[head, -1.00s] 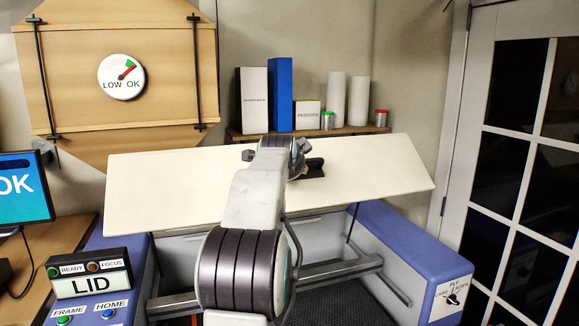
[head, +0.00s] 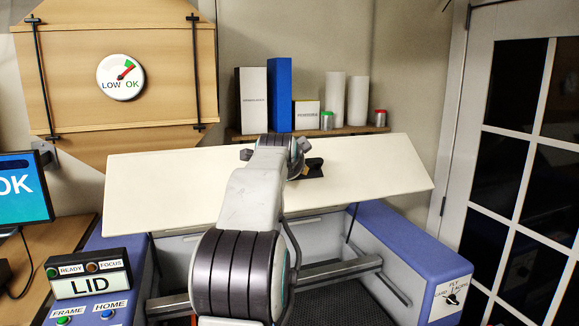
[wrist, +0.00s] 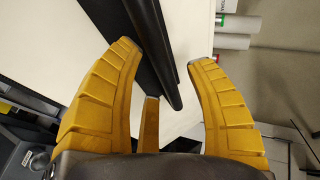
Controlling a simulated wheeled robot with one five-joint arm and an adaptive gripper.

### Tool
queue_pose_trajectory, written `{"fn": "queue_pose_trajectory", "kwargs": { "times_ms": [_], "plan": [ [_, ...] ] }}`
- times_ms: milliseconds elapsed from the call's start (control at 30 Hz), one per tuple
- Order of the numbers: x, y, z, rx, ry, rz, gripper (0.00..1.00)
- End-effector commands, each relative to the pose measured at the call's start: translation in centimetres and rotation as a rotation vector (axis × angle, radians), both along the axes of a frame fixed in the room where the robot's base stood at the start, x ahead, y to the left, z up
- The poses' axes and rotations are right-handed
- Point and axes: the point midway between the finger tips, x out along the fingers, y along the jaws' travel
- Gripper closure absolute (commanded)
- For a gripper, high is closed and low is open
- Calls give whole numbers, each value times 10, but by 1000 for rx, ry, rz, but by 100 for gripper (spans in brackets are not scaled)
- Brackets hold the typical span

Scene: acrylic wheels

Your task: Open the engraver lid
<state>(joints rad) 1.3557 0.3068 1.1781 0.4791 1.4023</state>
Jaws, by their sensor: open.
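The engraver (head: 400,245) is a blue machine with a large cream lid (head: 390,175). The lid is raised and tilted back, with the bed (head: 335,295) showing below its front edge. A dark handle (head: 314,168) is on the lid right of my arm's end; in the wrist view the black bar of the handle (wrist: 152,45) runs between my fingers. My gripper (wrist: 158,62) has its yellow fingers spread on either side of the bar, with a gap visible to the right finger. Its contact with the left finger is unclear. My arm hides the lid's middle in the head view.
A display reading "LID" (head: 90,286) stands on the engraver's left side, above FRAME and HOME buttons. A selector knob (head: 452,299) is at the right. A shelf (head: 300,134) with boxes and rolls is behind the lid. A glass-paned door (head: 520,160) stands right.

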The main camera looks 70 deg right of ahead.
Motion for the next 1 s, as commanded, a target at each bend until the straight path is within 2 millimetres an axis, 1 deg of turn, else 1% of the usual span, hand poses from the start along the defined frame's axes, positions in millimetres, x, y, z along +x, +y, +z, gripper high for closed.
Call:
{"fn": "queue_pose_trajectory", "kwargs": {
  "times_ms": [300,533,733,1000],
  "plan": [
    [-11,48,21,-3,0,0,50],
    [-17,78,33,-2,0,-1,50],
    [-20,92,39,-1,0,-1,50],
    [-21,97,41,0,0,-1,50]
  ]
}}
